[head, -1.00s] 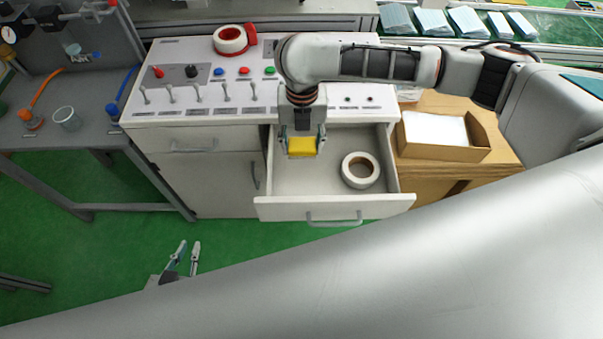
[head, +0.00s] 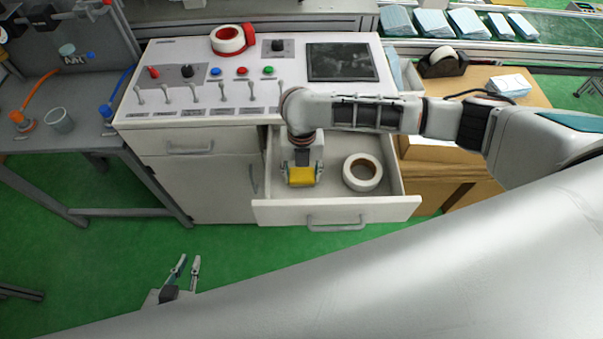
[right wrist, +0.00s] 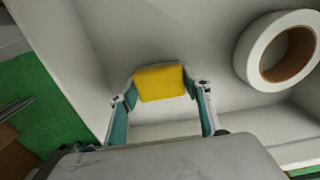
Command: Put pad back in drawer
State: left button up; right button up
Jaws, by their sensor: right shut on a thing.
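The yellow pad (head: 301,176) is held between the fingers of my right gripper (head: 301,180), inside the open drawer (head: 335,212). The pad also shows in the right wrist view (right wrist: 160,83), with the right gripper's fingertips (right wrist: 162,92) at its two sides. I cannot tell whether the pad touches the drawer floor. A white tape roll (head: 362,172) lies in the drawer to the right of the pad, and it shows in the right wrist view (right wrist: 278,50). My left gripper (head: 187,268) is open and empty above the green floor, left of the drawer.
The white control cabinet (head: 200,140) has several switches and buttons on top. A red and white tape roll (head: 231,39) lies there. A cardboard box (head: 440,150) stands right of the drawer. A grey table (head: 65,145) is at the left.

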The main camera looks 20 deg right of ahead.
aim_at(302, 174)
jog(key=shift+r, duration=0.1)
jog(key=o, duration=1)
jog(key=shift+o, duration=0.8)
notch_tip(302, 174, up, 12)
jog(key=p, duration=0.3)
